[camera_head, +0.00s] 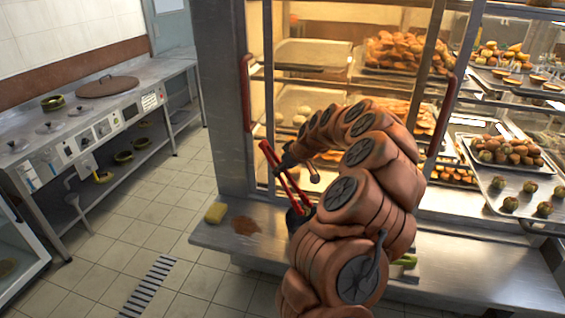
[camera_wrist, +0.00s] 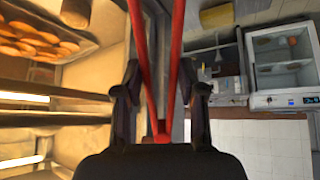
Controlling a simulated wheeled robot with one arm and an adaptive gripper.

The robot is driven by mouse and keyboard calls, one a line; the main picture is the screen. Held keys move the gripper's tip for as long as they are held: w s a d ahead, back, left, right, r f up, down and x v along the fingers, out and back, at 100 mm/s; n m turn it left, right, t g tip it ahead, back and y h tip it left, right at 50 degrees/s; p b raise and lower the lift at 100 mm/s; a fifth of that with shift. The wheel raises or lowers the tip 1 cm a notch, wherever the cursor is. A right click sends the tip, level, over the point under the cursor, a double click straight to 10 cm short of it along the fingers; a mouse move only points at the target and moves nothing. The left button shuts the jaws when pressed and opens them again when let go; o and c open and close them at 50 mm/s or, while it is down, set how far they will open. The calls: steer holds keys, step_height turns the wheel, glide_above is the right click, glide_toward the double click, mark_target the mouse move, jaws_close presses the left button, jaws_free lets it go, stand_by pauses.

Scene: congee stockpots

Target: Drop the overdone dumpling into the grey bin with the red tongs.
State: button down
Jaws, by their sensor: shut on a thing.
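The red tongs (camera_head: 272,159) are held in my gripper (camera_head: 284,163) in front of the open display cabinet. They slant down to the right, and their lower ends reach a small dark grey container (camera_head: 295,221) on the steel ledge, partly hidden by my arm. I cannot tell whether the ends are inside it or in front of it, or whether it is the grey bin. In the wrist view the tongs (camera_wrist: 175,62) run between the two dark fingers of my gripper (camera_wrist: 163,88). Their far ends are out of that frame. I cannot pick out the overdone dumpling.
A yellow sponge (camera_head: 215,212) and a brown patch (camera_head: 245,226) lie on the ledge's left end. A green item (camera_head: 406,261) lies right of my arm. A steel counter (camera_head: 75,120) stands left, across open floor.

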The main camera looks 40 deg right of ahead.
steer(key=shift+f+p, duration=0.35)
steer(key=shift+f, duration=2.3)
steer(key=c, duration=1.1)
jaws_free()
step_height(320, 180, up, 10)
steer(key=shift+f+b, duration=0.1)
steer(key=shift+b, duration=0.4)
steer(key=shift+a, duration=0.15)
